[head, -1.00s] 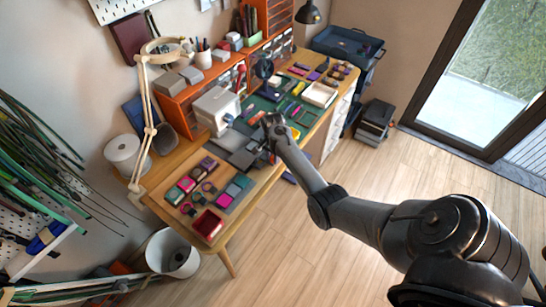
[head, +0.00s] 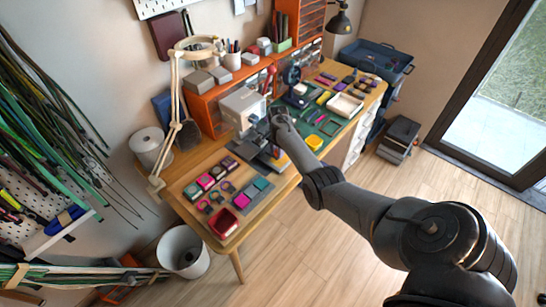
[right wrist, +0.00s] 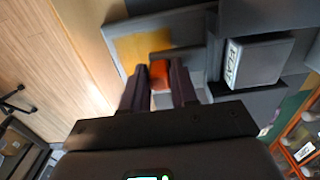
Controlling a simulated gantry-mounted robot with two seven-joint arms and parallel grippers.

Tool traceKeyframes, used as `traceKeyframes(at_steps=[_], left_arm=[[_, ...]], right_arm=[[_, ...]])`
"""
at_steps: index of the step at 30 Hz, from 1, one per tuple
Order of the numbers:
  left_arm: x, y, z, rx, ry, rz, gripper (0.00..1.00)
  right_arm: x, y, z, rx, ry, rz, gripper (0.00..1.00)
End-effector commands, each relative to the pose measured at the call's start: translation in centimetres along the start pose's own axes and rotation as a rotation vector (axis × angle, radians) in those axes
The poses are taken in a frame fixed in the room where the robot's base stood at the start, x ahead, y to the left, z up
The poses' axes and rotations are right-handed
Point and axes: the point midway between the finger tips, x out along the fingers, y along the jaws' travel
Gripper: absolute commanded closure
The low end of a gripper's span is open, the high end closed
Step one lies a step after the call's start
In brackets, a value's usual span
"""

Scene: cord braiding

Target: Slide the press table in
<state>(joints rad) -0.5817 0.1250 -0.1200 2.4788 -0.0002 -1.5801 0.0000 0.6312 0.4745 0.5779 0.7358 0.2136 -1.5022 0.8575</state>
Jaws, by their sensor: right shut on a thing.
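The press (head: 243,106) is a pale grey box-shaped machine on the workbench, in front of the orange drawers. Its dark grey table (head: 262,158) shows low in front of it, partly hidden by my right arm. My right gripper (head: 277,140) is at the front of this table, its fingertips mostly hidden in the head view. In the right wrist view, the two dark fingers (right wrist: 158,76) are shut on an orange handle (right wrist: 159,74) at the edge of the grey table. A yellow patch (right wrist: 143,48) lies beside the handle. My left gripper is not in view.
Small coloured boxes and a red tray (head: 222,222) lie on the bench's near left. A green mat (head: 322,122) with tools and a white tray (head: 345,105) lie to the right.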

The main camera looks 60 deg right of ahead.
Motion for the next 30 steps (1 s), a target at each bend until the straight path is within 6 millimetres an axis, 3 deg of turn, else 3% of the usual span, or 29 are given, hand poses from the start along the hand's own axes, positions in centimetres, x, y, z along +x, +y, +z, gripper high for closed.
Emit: traceKeyframes(at_steps=[6,7,10,22,30], left_arm=[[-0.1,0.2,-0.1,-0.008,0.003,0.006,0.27],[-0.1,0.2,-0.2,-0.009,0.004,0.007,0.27],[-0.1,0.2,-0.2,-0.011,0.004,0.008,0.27],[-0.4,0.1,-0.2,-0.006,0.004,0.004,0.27],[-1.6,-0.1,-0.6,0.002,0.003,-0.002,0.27]], right_arm=[[0.0,0.0,0.1,-0.001,-0.001,0.001,1.00],[0.0,0.1,0.1,-0.001,-0.001,0.001,0.67],[0.0,0.1,0.1,-0.001,-0.001,0.002,0.52],[-0.6,0.0,0.1,-0.001,-0.001,0.001,0.51],[-4.4,0.0,0.0,-0.002,0.001,-0.001,0.51]])
